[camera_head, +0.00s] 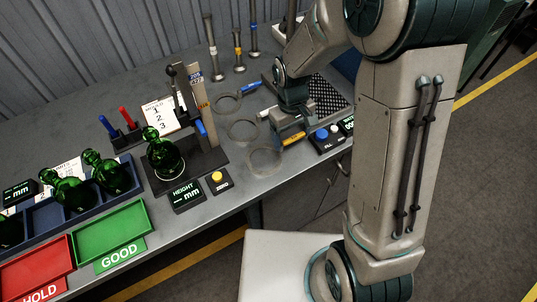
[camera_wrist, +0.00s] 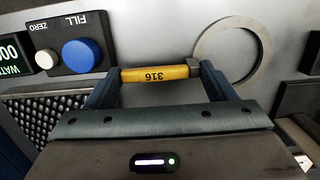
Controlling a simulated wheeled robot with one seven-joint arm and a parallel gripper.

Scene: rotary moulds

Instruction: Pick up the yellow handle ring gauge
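The yellow handle ring gauge lies on the grey bench in the head view, its ring (camera_head: 264,161) nearest the front edge and its yellow handle (camera_head: 293,138) to the ring's upper right. In the wrist view the yellow handle (camera_wrist: 155,74), marked 316, lies crosswise between my fingertips, with its ring (camera_wrist: 232,55) to the right. My gripper (camera_head: 290,126) is low over the handle; in the wrist view my gripper (camera_wrist: 160,76) has its fingers wide apart, near the handle's two ends. I cannot tell whether they touch it.
A blue-handled ring gauge (camera_head: 226,103) and another ring (camera_head: 243,130) lie behind. The FILL button box (camera_head: 323,137) is close right of the handle, also in the wrist view (camera_wrist: 80,50). A height gauge stand with a green bottle mould (camera_head: 163,158) stands left.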

